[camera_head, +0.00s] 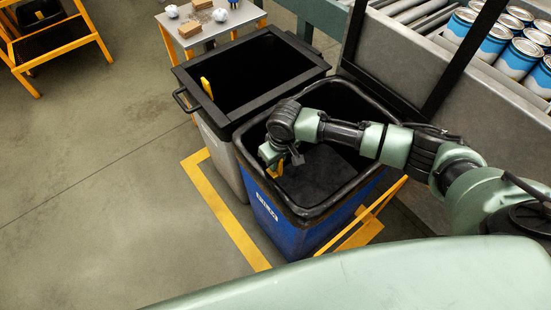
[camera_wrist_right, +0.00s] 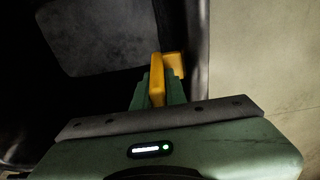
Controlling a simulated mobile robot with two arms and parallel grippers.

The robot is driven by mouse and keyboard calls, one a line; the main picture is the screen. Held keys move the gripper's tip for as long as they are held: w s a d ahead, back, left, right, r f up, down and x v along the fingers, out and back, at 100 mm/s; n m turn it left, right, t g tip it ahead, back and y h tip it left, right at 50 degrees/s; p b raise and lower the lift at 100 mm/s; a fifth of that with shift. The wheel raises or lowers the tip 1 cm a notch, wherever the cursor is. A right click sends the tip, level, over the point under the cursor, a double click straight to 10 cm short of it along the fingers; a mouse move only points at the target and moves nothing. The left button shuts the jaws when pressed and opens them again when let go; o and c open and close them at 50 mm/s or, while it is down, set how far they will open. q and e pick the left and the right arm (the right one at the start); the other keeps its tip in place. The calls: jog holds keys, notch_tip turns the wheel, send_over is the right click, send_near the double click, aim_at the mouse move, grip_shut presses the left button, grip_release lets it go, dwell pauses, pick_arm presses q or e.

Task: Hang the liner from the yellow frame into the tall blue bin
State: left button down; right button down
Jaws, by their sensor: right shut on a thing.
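The tall blue bin (camera_head: 283,232) stands in the middle of the head view. The black liner (camera_head: 318,207) is inside its mouth, with its rounded rim around the bin's top. I cannot tell whether the rim rests fully on the bin. My right gripper (camera_head: 272,163) is at the liner's left side, shut on its yellow handle (camera_wrist_right: 157,82), which also shows in the right wrist view. A yellow frame (camera_head: 358,232) stands low beside the blue bin, partly hidden by it. My left gripper is not in view.
A grey bin (camera_head: 222,150) with a black rim and yellow handle stands next to the blue bin. Another yellow frame (camera_head: 62,48) with a black item is at top left. A small table (camera_head: 222,24) and a conveyor with cans (camera_head: 518,58) are behind. The left floor is clear.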

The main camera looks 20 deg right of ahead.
jog(key=shift+f, duration=0.35)
jog(key=c, duration=1.4)
grip_release()
jog(key=shift+o, duration=0.2)
jog(key=r, duration=0.5)
jog(key=s+r, duration=0.1)
jog(key=r, duration=0.1)
jog(key=shift+d+r, duration=0.2)
jog(key=shift+r, duration=0.15)
